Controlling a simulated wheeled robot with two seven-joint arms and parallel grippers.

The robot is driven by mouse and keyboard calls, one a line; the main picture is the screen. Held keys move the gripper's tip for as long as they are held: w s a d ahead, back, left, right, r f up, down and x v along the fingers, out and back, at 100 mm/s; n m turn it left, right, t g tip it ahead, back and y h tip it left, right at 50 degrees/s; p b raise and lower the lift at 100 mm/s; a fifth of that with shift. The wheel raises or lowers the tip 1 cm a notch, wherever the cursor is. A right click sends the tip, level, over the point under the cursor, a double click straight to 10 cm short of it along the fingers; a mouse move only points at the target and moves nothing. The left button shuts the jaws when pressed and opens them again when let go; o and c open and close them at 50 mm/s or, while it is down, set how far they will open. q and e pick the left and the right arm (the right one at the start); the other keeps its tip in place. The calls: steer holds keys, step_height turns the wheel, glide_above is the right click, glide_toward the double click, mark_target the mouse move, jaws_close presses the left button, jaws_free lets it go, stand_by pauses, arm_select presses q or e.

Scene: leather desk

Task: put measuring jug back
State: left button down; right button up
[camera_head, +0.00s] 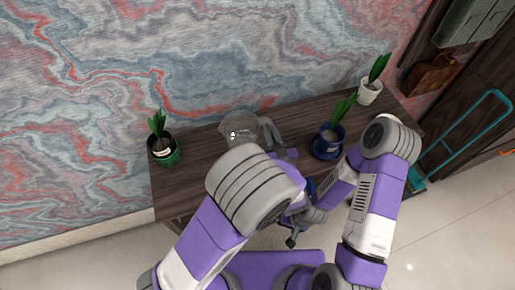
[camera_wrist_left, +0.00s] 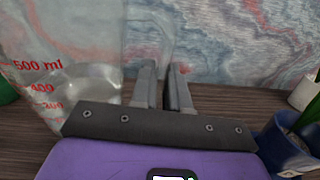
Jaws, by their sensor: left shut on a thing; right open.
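The clear measuring jug (camera_head: 240,128) stands at the middle back of the dark wooden desk, partly hidden by my left arm. In the left wrist view the jug (camera_wrist_left: 60,70) fills the left side, with red volume marks. My left gripper (camera_head: 272,138) is at the jug's right side. Its two fingers (camera_wrist_left: 163,90) are close together, shut on the jug's handle, which is hard to make out. My right gripper (camera_head: 294,236) is open, low in front of the desk, and partly hidden.
A plant in a blue pot (camera_head: 328,142) stands right of the jug, and one in a white pot (camera_head: 369,92) is at the back right. The desk (camera_head: 205,150) is clear between green pot and jug.

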arm_select(q)
step_height(320, 180, down, 3)
steer(key=shift+s+f+b, duration=0.1)
steer(key=shift+b, duration=0.35)
steer(key=shift+f+b, duration=0.75)
steer(key=shift+f, duration=1.5)
steer(key=shift+r, duration=0.1)
steer(key=c, duration=1.6)
jaws_free()
steer(key=shift+f, duration=0.25)
steer(key=o, duration=0.5)
steer(key=shift+r, duration=0.1)
